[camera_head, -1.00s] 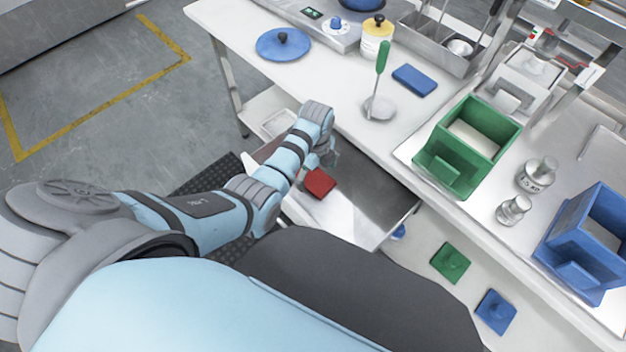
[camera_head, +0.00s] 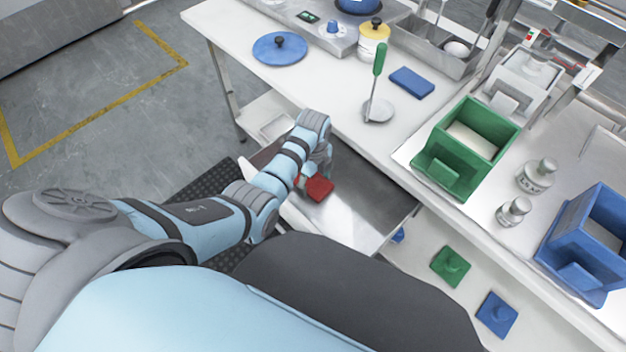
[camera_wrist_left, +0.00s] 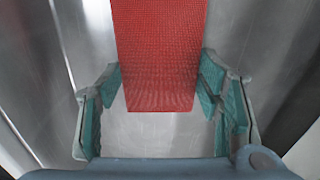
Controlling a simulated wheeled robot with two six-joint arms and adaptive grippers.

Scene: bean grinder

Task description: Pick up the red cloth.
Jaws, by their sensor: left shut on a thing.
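The red cloth (camera_head: 320,189) is at the metal drawer or tray below the counter's front edge. In the left wrist view the cloth (camera_wrist_left: 160,50) reaches from the top edge down between the two teal finger pads. My left gripper (camera_wrist_left: 160,85) is shut on the cloth, with a pad at each side of it. In the head view the gripper is mostly hidden behind my own wrist. I cannot tell whether the cloth is clear of the metal. My right gripper is not in view.
The metal drawer (camera_head: 355,215) has bare room right of the cloth. The white counter (camera_head: 335,85) runs above it, carrying a blue lid (camera_head: 281,48), a green-handled tool (camera_head: 379,85), a blue block (camera_head: 412,82) and a green container (camera_head: 467,147). Green and blue lids lie on the shelf below.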

